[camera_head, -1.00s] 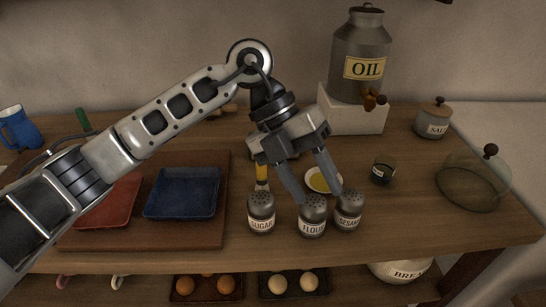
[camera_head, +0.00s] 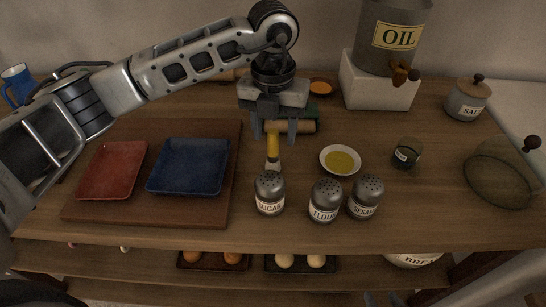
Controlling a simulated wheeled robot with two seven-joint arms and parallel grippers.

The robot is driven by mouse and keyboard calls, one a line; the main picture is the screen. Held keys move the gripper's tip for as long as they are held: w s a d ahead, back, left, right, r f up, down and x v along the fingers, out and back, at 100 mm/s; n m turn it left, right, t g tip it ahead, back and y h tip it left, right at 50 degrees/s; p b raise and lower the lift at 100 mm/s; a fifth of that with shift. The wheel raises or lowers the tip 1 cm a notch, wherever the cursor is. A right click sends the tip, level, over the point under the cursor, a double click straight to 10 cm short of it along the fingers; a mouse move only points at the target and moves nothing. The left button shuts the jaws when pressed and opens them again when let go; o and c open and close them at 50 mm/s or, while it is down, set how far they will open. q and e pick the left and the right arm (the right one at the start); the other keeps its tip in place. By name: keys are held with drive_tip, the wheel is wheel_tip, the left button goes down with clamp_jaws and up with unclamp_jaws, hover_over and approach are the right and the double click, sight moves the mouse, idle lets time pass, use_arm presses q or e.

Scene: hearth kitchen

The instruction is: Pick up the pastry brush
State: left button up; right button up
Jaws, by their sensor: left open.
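The pastry brush (camera_head: 273,147) has a yellow handle and pale bristles. It lies on the wooden counter behind the sugar shaker, its handle pointing away from me. My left gripper (camera_head: 274,138) comes from above and behind, open, with one finger on each side of the handle's far end. I see no clear contact, and its exact height above the counter is hard to judge. Two small grey-blue tips at the bottom edge look like my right gripper (camera_head: 382,298); most of it is out of frame.
Sugar (camera_head: 269,193), flour (camera_head: 325,201) and sesame (camera_head: 366,196) shakers stand in front. A bowl of yellow liquid (camera_head: 340,160) is right of the brush. A wooden board (camera_head: 232,185) with red and blue dishes is left.

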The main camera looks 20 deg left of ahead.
sight(273, 147)
use_arm(q)
drive_tip(key=shift+w+a+f+p, duration=0.15)
drive_tip(key=shift+f+p, duration=0.2)
drive_tip(key=shift+f, duration=1)
drive_tip(key=shift+w+a+f+p, duration=0.15)
drive_tip(key=shift+f+p, duration=0.15)
drive_tip(key=shift+f, duration=1.05)
clamp_jaws()
